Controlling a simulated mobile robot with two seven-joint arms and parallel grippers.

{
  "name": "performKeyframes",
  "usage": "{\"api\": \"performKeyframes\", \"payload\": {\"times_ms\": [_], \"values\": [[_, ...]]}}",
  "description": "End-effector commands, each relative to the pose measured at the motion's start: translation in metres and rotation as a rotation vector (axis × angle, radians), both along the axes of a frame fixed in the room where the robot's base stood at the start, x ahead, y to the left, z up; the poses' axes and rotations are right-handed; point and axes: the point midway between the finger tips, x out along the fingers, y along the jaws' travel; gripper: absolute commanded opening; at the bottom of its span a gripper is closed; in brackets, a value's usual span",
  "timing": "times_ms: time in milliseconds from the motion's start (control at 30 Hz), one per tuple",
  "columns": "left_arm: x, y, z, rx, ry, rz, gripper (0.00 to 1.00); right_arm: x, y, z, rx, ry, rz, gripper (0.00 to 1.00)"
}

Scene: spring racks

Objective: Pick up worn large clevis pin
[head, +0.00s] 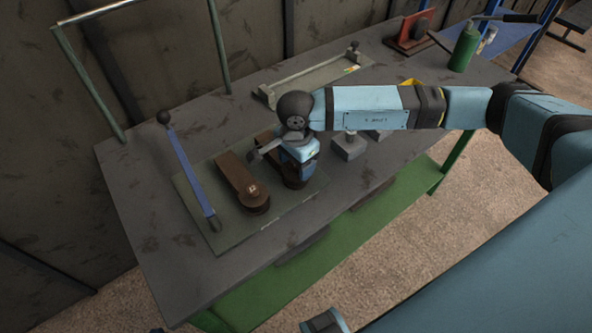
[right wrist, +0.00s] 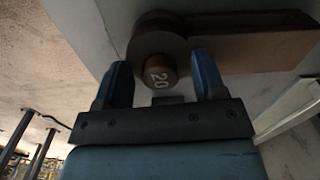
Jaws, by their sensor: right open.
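In the right wrist view a brown clevis pin (right wrist: 158,72) marked "20" stands in the rounded end of a brown bracket (right wrist: 235,45). My right gripper (right wrist: 165,75) is open, its two blue fingers on either side of the pin's head with gaps visible. In the head view my right gripper (head: 300,172) is over the right-hand brown bracket (head: 266,140) and hides most of it and its pin. A similar brown bracket (head: 235,172) with a pin (head: 254,194) lies to the left. Wear on the pins cannot be made out. My left gripper is not seen.
The brackets lie on a grey-green plate (head: 232,238) on a dark workbench (head: 150,210). A blue bar with a dark knob (head: 190,170) lies left. Grey blocks (head: 348,146) stand right of the gripper. A long fixture (head: 310,78) and a green bottle (head: 464,48) are farther back.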

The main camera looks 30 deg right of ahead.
Motion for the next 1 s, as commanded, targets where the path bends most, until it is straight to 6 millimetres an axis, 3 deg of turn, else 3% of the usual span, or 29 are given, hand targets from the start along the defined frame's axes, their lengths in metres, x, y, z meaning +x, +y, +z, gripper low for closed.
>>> {"api": "performKeyframes", "payload": {"times_ms": [167, 433, 767, 1000], "values": [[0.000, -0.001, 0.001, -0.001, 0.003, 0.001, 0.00, 0.000, 0.000, 0.000, 0.000, 0.000, 0.000, 0.64], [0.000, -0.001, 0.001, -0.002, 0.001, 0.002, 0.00, 0.000, 0.000, 0.001, 0.000, -0.001, 0.000, 0.04], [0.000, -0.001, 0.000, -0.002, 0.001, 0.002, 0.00, 0.001, 0.000, 0.004, 0.000, -0.002, 0.000, 0.04], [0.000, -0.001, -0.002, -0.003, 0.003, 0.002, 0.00, 0.001, 0.000, 0.027, 0.001, -0.004, 0.001, 0.04]]}}
